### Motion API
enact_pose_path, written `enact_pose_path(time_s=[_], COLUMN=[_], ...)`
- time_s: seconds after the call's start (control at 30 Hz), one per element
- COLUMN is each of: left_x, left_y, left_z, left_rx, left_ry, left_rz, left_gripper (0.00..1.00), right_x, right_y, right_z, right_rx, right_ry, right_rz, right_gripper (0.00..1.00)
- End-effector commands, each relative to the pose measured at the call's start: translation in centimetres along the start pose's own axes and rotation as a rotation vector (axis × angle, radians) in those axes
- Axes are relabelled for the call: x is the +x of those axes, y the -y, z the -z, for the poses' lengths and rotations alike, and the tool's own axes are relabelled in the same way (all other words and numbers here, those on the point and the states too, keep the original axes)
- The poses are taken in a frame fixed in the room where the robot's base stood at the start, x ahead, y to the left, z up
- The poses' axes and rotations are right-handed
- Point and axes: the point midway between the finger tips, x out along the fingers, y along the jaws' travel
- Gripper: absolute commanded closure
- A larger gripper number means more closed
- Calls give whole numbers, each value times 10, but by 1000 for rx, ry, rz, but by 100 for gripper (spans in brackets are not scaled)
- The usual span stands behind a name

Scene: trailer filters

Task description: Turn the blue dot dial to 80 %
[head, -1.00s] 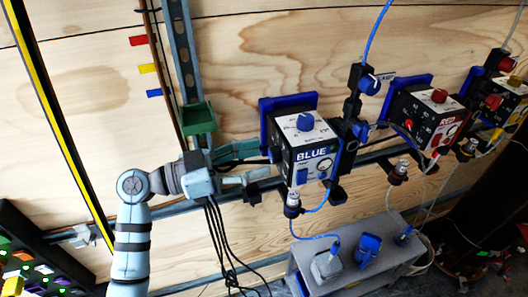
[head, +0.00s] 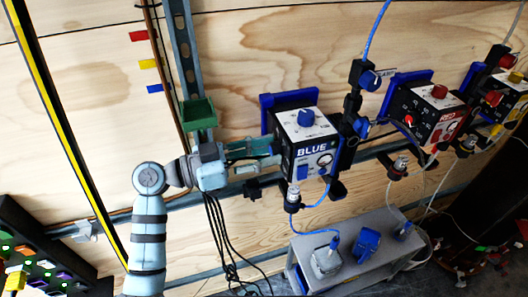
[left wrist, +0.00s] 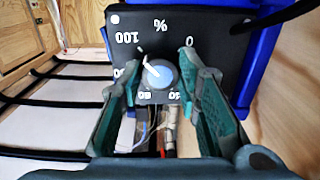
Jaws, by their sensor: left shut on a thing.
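The blue box (head: 308,152) is mounted on the rail, with BLUE on its front. In the left wrist view its dark side panel (left wrist: 215,45) carries a dial (left wrist: 160,74) with a percent scale, upside down in the picture. The dial is round and blue-grey; its pale pointer aims up and left, near the 100 side. The label on the left is partly hidden by a finger, and the right finger covers part of the scale. My left gripper (head: 278,152) is at the box's left side, its fingers (left wrist: 160,90) on either side of the dial, shut on it.
A blue knob (head: 306,118) sits on the box's top. Red (head: 430,112) and yellow-marked boxes stand to the right. A grey bench (head: 345,262) is below; a green bin (head: 198,113) is on the upright. Black cables hang below my left wrist.

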Motion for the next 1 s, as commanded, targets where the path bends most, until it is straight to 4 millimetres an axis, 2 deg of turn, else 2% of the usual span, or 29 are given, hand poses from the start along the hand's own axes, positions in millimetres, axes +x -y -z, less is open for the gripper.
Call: enact_pose_path(time_s=[0.37,1.0], left_x=[0,0], left_y=[0,-2], left_z=[1,2], left_rx=[-179,-738], left_ry=[1,3], left_rz=[0,0], left_gripper=[97,97], right_x=[-10,-45], right_y=[0,-3], right_z=[1,4], right_rx=[0,0], right_ry=[0,0], right_rz=[1,1], right_gripper=[60,60])
